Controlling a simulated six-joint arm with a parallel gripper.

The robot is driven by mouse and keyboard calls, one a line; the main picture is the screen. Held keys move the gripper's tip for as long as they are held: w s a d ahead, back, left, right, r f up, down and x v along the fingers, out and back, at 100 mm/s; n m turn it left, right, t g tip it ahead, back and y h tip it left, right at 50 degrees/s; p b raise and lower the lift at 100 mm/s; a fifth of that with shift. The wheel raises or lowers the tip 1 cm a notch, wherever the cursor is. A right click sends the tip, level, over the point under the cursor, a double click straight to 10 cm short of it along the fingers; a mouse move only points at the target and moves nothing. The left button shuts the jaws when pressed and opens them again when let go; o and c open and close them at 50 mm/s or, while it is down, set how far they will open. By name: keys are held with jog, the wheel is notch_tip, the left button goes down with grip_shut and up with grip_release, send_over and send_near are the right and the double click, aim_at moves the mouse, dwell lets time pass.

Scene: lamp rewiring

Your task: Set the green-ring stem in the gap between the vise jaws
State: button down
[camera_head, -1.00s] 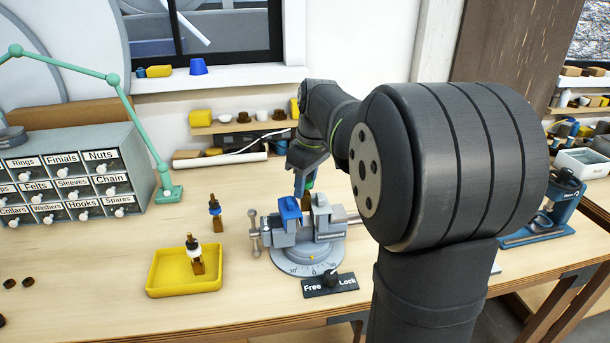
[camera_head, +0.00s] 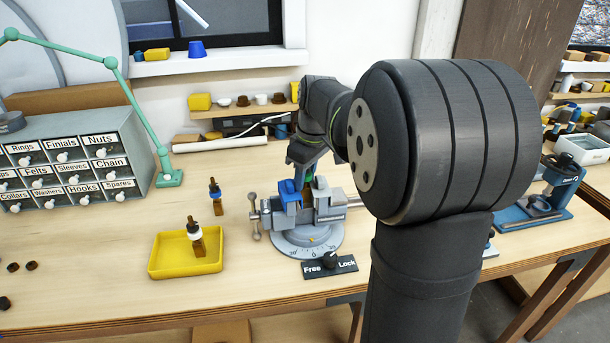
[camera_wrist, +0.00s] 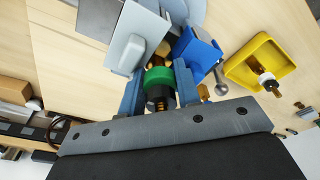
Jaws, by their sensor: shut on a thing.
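The green-ring stem (camera_wrist: 158,76) is between the two blue-grey fingers of my gripper (camera_wrist: 159,88), which is shut on it in the wrist view. Its brass end points toward the space between the vise's blue-capped jaw (camera_wrist: 196,50) and its grey jaw (camera_wrist: 128,50). In the head view, my gripper (camera_head: 306,178) is low over the vise (camera_head: 303,215), and the green ring (camera_head: 309,181) shows just above the jaws. The stem's lower end is hidden there, so I cannot tell how deep it sits or whether it touches a jaw.
A yellow tray (camera_head: 160,268) holds a white-ring stem (camera_head: 195,238). A blue-ring stem (camera_head: 216,197) stands left of the vise. The Free/Lock switch (camera_head: 330,264) is in front. Labelled drawers (camera_head: 70,165) and a green lamp arm (camera_head: 140,115) stand at left.

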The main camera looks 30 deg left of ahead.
jog(key=shift+f, duration=0.3)
jog(key=c, duration=1)
grip_release()
jog(key=shift+s+f, duration=0.1)
jog(key=shift+d, duration=0.1)
jog(key=shift+o, duration=0.2)
notch_tip(320, 180, up, 18)
jog(key=d, duration=0.2)
jog(key=shift+d, duration=0.2)
notch_tip(320, 180, up, 9)
jog(key=shift+d, duration=0.45)
jog(key=shift+f, duration=0.1)
